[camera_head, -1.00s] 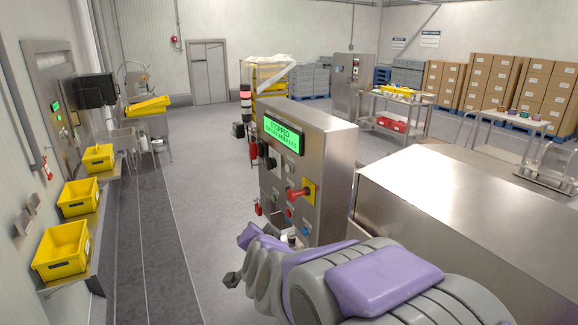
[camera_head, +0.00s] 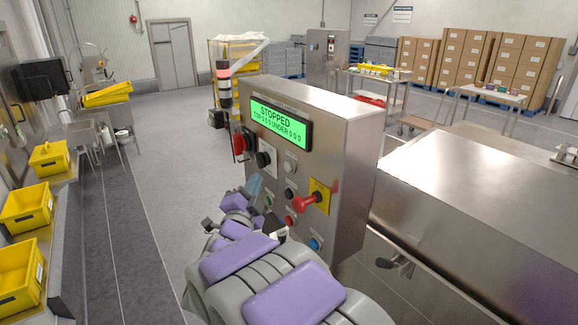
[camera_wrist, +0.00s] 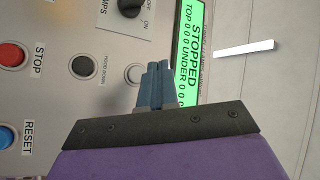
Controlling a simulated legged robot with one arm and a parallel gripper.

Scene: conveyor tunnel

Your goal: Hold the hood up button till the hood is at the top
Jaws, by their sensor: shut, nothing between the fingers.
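The steel control panel (camera_head: 350,150) stands ahead with a green display (camera_head: 279,122) reading STOPPED. A pale button (camera_head: 289,167) sits below the display; it also shows in the wrist view (camera_wrist: 134,74), its label hidden by my fingers. The HOOD DOWN button (camera_wrist: 84,66) is dark and lies below it on the panel. My gripper (camera_head: 254,186) is shut and empty, low in front of the panel. In the wrist view its blue fingertips (camera_wrist: 159,68) overlap the pale button's edge; contact cannot be told. The steel housing (camera_head: 470,185) at right looks closed; its hood is not clearly identifiable.
A red STOP button (camera_wrist: 12,55), blue RESET button (camera_wrist: 6,136) and black OFF/ON knob (camera_wrist: 130,6) are nearby. A red handle on a yellow plate (camera_head: 318,197) protrudes from the panel. Yellow bins (camera_head: 28,207) line the left wall. The floor at left (camera_head: 165,200) is clear.

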